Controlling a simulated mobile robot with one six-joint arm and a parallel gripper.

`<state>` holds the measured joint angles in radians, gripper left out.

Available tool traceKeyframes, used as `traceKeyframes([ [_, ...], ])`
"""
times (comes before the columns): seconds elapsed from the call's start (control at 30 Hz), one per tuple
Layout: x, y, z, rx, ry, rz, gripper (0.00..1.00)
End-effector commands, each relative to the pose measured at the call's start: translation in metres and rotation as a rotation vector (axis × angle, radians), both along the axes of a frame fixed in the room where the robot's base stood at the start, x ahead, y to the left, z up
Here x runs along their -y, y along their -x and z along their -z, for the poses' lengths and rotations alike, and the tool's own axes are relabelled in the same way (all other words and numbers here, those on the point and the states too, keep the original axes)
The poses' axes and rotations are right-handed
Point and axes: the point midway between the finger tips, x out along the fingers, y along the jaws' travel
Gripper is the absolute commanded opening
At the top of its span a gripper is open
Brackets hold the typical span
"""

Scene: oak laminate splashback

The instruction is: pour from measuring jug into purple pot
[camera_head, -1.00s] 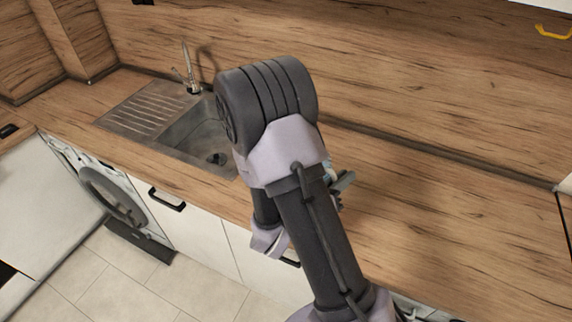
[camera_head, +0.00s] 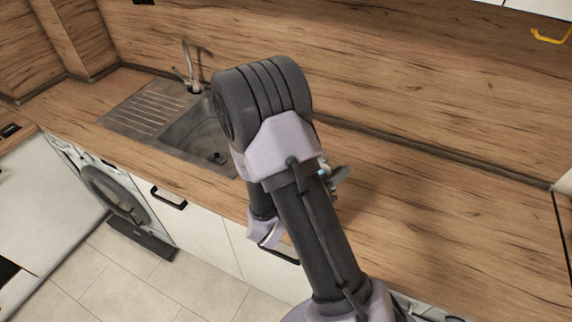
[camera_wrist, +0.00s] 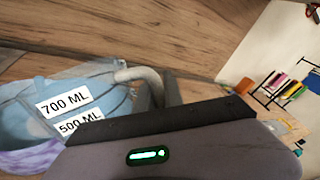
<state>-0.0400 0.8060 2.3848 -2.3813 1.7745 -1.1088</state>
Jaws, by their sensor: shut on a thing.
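The measuring jug (camera_wrist: 75,105) is clear, with blue contents and labels reading 700 ML and 500 ML. It fills the left of the wrist view, tilted in that picture. My gripper (camera_wrist: 160,92) is shut on the jug near its pale handle (camera_wrist: 140,76). Part of the purple pot (camera_wrist: 30,159) shows at the lower left, at the jug's lower edge; most of it is hidden. I cannot tell whether jug and pot touch or whether anything flows. In the head view my arm hides the pot and nearly all of the jug; a bit of my gripper (camera_head: 338,180) shows.
A sink (camera_head: 195,135) with a tap (camera_head: 187,68) lies left of my arm. The wooden worktop (camera_head: 440,225) to the right is clear. The wooden splashback (camera_head: 420,90) rises behind. A yellow handle (camera_head: 550,36) is at the upper right.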

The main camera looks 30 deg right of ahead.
Motion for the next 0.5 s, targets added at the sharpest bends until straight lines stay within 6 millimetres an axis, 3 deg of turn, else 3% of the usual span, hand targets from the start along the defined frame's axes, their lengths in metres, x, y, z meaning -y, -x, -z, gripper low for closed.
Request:
traceKeyframes([
  [0.5, -0.0007, -0.0054, -0.0035, -0.039, 0.006, 0.000, 0.00],
])
